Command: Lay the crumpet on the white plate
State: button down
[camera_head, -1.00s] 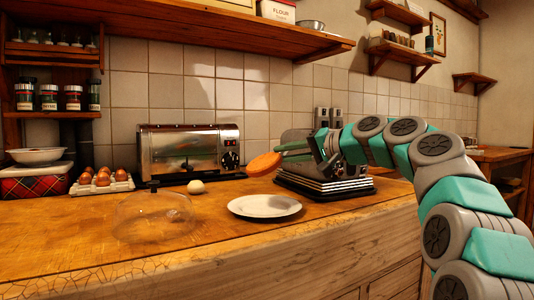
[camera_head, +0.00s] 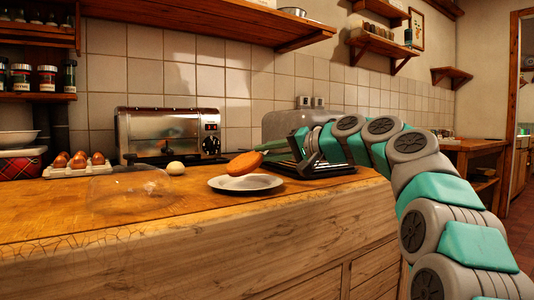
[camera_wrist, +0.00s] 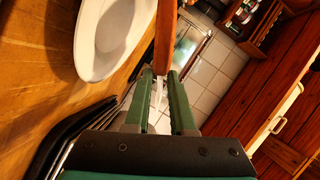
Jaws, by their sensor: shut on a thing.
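The crumpet (camera_head: 245,163) is an orange-brown round, tilted on edge, above the white plate (camera_head: 264,187). Its lower edge overlaps the plate in the head view; I cannot tell whether they touch. My gripper (camera_head: 266,151) is shut on the crumpet's right side. In the wrist view, the green fingers of my gripper (camera_wrist: 160,76) pinch the crumpet (camera_wrist: 165,38), seen edge-on. The plate (camera_wrist: 88,58) lies to its left there, empty as far as I can see.
A clear dome (camera_head: 130,190) stands left of the plate, and a pale round item (camera_head: 175,168) is behind it. A toaster oven (camera_head: 168,134) and a tray of eggs (camera_head: 78,165) stand at the back. A black-based metal appliance (camera_head: 315,167) is close on the right.

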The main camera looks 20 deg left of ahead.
jog(key=c, duration=0.7)
grip_release()
jog(key=shift+d, duration=0.1)
jog(key=v, duration=0.7)
jog(key=shift+s+d+r, duration=0.1)
jog(key=shift+s+d, duration=0.1)
jog(key=shift+d, duration=0.05)
